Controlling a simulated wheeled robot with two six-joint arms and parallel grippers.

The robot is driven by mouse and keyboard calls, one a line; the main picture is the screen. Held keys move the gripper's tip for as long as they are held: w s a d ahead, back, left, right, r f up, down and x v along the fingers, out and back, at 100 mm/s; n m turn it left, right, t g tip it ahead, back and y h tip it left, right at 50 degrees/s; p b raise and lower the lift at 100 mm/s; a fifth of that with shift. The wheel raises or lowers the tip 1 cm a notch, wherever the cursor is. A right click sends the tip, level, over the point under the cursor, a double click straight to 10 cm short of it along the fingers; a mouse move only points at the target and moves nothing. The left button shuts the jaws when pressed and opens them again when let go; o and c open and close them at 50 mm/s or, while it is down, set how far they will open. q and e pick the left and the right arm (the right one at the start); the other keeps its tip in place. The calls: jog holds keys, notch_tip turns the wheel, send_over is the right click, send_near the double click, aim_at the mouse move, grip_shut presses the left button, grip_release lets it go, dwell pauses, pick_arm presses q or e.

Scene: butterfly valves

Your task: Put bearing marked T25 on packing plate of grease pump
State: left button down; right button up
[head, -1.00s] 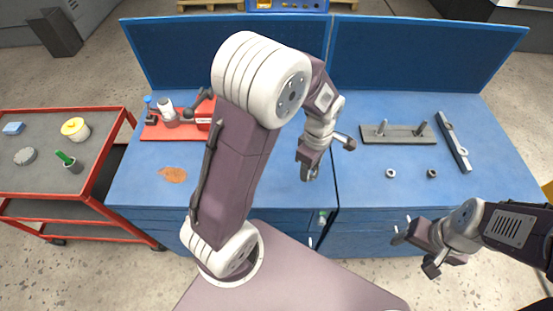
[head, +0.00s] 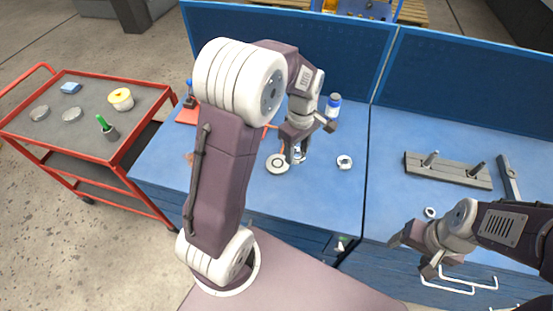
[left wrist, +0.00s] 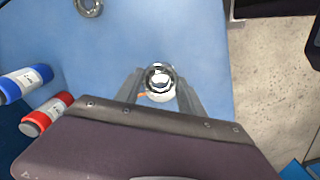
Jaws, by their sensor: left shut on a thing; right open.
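My left gripper (head: 296,153) is shut on a shiny ring-shaped bearing (left wrist: 160,77), seen between its fingers in the left wrist view. In the head view it holds the bearing low over the blue bench, close to a round pale disc (head: 277,164). A pale round part (left wrist: 160,97) shows just under the bearing in the left wrist view; whether they touch I cannot tell. Another ring (head: 344,162) lies to the right. No T25 marking is readable. My left arm hides most of the red tray. My right gripper (head: 412,255) is open and empty near the bench front.
A red trolley (head: 75,135) with jars and discs stands left. A blue-capped bottle (head: 333,105) stands by the back panel. A dark rack with pegs (head: 447,170) and a small ring (head: 430,212) are on the right bench. Bench around the ring is clear.

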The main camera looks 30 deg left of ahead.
pick_arm(q)
send_over(277, 163)
notch_tip(277, 163, down, 4)
jog(key=shift+f, duration=0.1)
notch_tip(277, 163, down, 3)
jog(key=shift+d+f+p, duration=0.1)
jog(key=shift+f+p, duration=0.05)
jog(key=shift+p, duration=0.15)
jog(key=shift+w+f, duration=0.1)
jog(key=shift+f, duration=0.25)
jog(key=shift+f, duration=0.15)
jog(key=c, duration=0.7)
grip_release()
